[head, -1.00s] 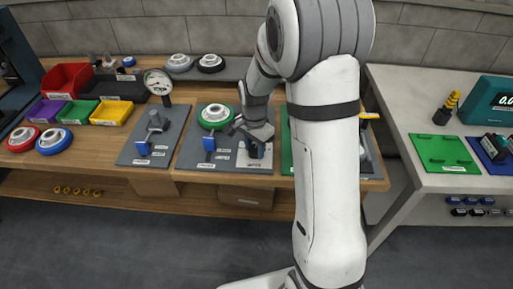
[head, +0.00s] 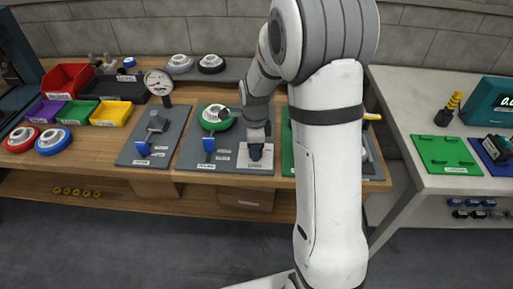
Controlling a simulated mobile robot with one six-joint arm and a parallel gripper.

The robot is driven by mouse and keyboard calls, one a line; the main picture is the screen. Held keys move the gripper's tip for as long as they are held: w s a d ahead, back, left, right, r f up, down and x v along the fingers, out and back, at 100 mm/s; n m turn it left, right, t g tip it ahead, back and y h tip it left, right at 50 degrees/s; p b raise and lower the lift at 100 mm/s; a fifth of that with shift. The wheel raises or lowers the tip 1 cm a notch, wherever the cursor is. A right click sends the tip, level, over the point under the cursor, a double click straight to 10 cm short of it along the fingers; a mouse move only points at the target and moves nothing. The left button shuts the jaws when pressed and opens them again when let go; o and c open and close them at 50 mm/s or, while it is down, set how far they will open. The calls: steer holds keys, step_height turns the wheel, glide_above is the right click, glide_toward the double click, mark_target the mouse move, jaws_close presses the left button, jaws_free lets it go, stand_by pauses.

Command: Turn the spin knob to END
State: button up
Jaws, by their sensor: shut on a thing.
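My gripper (head: 256,145) points down at the small light panel (head: 264,168) at the right end of a grey board on the wooden bench. It is shut on the dark spin knob (head: 255,154), which shows only partly below the fingers. The knob's pointer and the END mark are too small or hidden to read. A label strip shows along the panel's front edge.
Left of the gripper, a green-ringed white wheel (head: 214,117) and a blue lever (head: 209,145) share the grey board. A dial gauge (head: 159,83) stands further left. My arm hides part of a green board (head: 287,140) to the right.

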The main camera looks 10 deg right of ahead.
steer(key=shift+s+d+f+m, duration=0.1)
steer(key=shift+s+d+m, duration=0.1)
steer(key=shift+m, duration=0.1)
stand_by(0.4)
steer(key=o, duration=0.8)
steer(key=shift+o, duration=1)
steer(key=shift+a, duration=0.1)
step_height(320, 180, up, 8)
